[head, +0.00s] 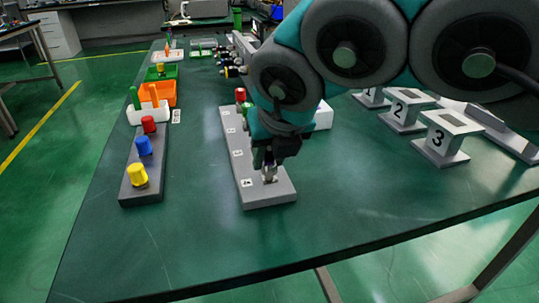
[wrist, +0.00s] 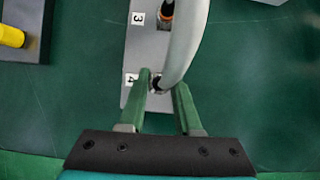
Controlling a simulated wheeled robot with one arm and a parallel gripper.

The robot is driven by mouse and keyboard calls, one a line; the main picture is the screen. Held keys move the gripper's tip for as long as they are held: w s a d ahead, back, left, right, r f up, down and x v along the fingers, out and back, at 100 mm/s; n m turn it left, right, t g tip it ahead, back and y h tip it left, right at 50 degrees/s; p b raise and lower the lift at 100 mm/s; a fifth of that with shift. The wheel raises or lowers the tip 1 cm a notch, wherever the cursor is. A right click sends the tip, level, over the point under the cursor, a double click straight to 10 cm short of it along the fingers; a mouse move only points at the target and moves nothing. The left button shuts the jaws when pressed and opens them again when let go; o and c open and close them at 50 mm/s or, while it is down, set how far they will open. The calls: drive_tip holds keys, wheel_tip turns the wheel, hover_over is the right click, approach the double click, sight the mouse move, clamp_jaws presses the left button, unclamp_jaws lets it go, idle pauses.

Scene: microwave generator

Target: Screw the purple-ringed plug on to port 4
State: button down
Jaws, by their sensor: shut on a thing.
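The grey port block (head: 240,160) lies on the table, with number labels along its left side. Label 4 (head: 247,183) is at its near end and also shows in the wrist view (wrist: 130,79). My gripper (head: 268,160) is over the port beside label 4, pointing down. In the wrist view, its green fingers (wrist: 164,82) are shut on a plug (wrist: 157,86) with a thick grey cable (wrist: 184,45). Metal (head: 269,177) shows just below the fingertips at port 4. The plug's ring colour is hidden, and I cannot tell whether its thread is engaged.
A dark block (head: 128,190) with red, blue and yellow caps stands to the left. Numbered stands, including 3 (head: 446,140) and 2 (head: 404,110), are to the right. A red piece (head: 240,95) is at the block's far end. The near table is clear.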

drive_tip(key=shift+f, duration=0.55)
drive_tip(key=c, duration=0.5)
unclamp_jaws()
drive_tip(key=shift+p+v, duration=0.3)
drive_tip(key=shift+v, duration=3.65)
